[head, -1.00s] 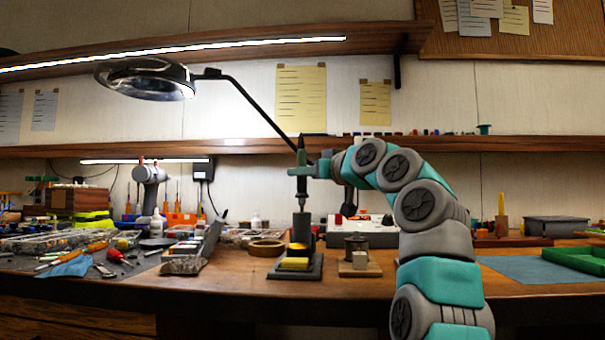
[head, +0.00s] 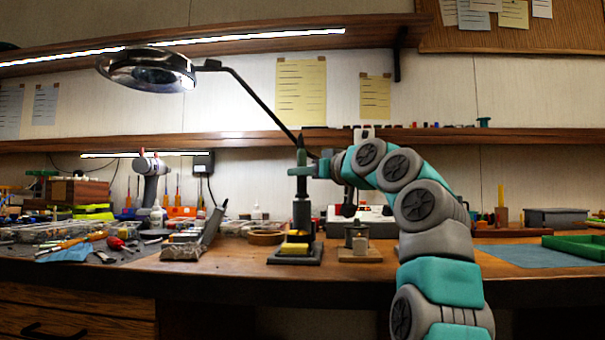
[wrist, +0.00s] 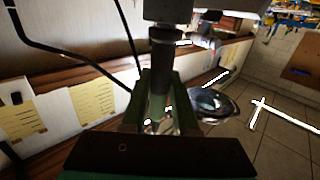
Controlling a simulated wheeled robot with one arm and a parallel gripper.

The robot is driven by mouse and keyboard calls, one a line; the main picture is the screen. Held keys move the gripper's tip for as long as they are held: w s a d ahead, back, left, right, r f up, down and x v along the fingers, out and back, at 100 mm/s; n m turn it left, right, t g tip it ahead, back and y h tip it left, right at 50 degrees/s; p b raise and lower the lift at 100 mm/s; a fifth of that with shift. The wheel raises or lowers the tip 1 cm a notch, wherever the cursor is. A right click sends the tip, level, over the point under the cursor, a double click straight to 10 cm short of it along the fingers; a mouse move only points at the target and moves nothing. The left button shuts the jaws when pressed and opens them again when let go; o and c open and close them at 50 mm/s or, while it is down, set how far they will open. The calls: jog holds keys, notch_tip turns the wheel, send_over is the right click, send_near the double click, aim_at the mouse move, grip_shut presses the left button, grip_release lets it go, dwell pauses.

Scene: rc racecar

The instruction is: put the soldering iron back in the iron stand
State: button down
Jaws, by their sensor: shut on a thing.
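The iron stand (head: 312,258) is on the bench directly below, with a dark base, a yellow sponge and an upright dark holder. The iron's lower end lines up with the holder's top. I cannot tell whether its tip is inside, as the lower end merges with the dark holder.
A small post on a wooden block (head: 360,253) stands right of the stand. A tape roll (head: 266,237) is behind left. A lamp (head: 148,70) on a thin arm hangs above left. Bare wooden bench lies in front of the stand.

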jog(key=shift+f, duration=0.1)
jog(key=shift+c, duration=1)
grip_release()
jog(key=shift+s+d, duration=0.1)
jog(key=s+d+r+b, duration=0.1)
jog(key=s+d+r, duration=0.1)
jog(key=s+d, duration=0.2)
jog(key=shift+s+d+b, duration=0.3)
jog(key=shift+s+b, duration=0.05)
jog(key=shift+s, duration=0.15)
dwell(0.4)
dwell(0.8)
